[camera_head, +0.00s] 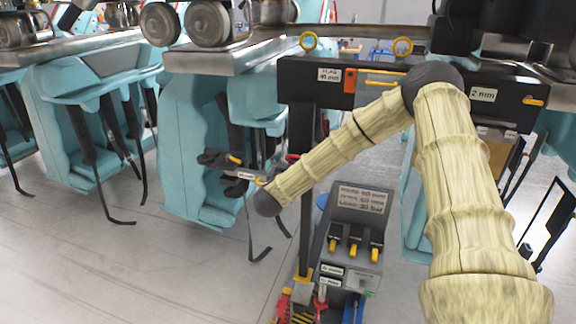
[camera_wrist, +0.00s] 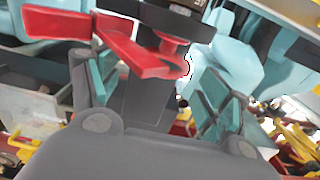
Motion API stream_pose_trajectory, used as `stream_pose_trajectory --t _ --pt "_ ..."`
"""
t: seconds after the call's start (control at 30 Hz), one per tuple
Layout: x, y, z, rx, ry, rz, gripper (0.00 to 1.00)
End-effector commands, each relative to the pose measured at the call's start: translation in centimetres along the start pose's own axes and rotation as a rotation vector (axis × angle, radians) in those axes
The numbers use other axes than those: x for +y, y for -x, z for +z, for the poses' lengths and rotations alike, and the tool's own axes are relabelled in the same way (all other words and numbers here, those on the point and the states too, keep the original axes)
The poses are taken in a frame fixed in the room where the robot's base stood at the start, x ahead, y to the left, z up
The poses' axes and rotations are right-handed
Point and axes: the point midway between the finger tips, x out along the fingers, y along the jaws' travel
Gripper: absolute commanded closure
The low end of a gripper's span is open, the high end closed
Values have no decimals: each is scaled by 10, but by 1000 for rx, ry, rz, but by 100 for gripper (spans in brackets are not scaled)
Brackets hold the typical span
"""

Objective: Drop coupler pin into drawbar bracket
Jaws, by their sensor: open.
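My gripper (camera_wrist: 165,95) fills the lower wrist view, its two teal-padded fingers spread apart. A red piece (camera_wrist: 130,52) with a hooked end lies across the view just beyond the fingers. I cannot tell whether it touches them, and nothing is clearly clasped. In the head view my forearm slopes down to the left, and I cannot make out the gripper clearly there. I cannot identify the coupler pin or drawbar bracket with certainty.
A dark slotted part (camera_head: 238,172) with a white label sits beside a teal seat (camera_head: 190,140) left of my wrist. A grey stand (camera_head: 352,215) with yellow-tipped levers is below the crossbar. Open grey floor (camera_head: 120,265) lies at lower left.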

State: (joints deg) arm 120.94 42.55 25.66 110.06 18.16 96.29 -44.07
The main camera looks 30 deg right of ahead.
Motion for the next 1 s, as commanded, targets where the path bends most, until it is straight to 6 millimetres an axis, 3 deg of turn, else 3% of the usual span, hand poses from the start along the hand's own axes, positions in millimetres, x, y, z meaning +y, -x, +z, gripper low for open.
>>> stream_pose_trajectory --t 0.2,0.57,0.83,1.0 --pt "0 -18 0 -1 -1 1 22" --pt "0 -22 0 0 -1 0 22" --pt "0 -22 0 0 -1 0 68" --pt "0 -22 -3 0 -1 0 69"
